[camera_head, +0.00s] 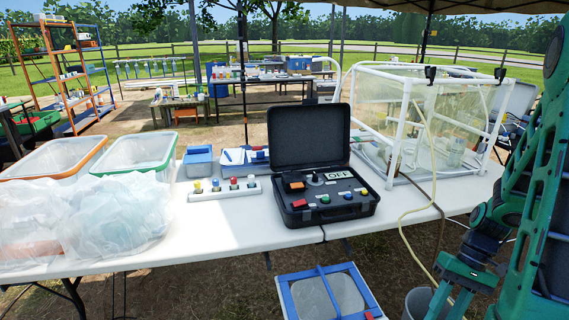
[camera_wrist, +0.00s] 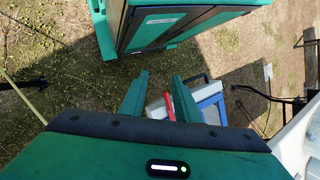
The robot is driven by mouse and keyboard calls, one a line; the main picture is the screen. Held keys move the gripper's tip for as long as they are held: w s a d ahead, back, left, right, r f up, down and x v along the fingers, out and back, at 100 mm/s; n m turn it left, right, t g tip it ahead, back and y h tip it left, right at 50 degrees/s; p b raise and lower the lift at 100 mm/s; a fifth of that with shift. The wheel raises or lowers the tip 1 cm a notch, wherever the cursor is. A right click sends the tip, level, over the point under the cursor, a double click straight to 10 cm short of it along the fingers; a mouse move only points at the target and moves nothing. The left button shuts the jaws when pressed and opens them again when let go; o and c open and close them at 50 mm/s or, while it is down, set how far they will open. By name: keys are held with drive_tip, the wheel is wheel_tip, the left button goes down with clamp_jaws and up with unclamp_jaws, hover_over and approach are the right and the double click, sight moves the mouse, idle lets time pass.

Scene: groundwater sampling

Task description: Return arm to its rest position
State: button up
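My arm hangs down at the right side of the head view, green and folded, beside the right end of the white table (camera_head: 222,214). My gripper (camera_wrist: 160,76) points down over the ground in the wrist view, its two green fingers apart with nothing held between them. A red part of a blue-and-white box (camera_wrist: 208,98) shows past the fingers, below and beyond them. In the head view the gripper end is low at the right and partly cut off by the lower edge.
An open black case (camera_head: 325,190) with a display reading OFF stands on the table. A clear-walled white frame (camera_head: 395,120) is near my arm, with a pale hose (camera_head: 405,232) hanging down. A blue-framed box (camera_head: 290,295) and grey bucket (camera_head: 416,303) are below.

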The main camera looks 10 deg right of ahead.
drive_tip(key=s+a+r+m+t+h, duration=0.1)
drive_tip(key=s+r+h, duration=0.1)
drive_tip(key=r, duration=0.6)
drive_tip(key=s+a+r+m+t+h, duration=0.1)
drive_tip(key=s+r+t+h, duration=0.1)
drive_tip(key=s+r, duration=0.3)
drive_tip(key=shift+r+m+h, duration=0.4)
drive_tip(key=shift+r, duration=1.5)
drive_tip(key=shift+w+f, duration=0.25)
drive_tip(key=shift+w, duration=0.4)
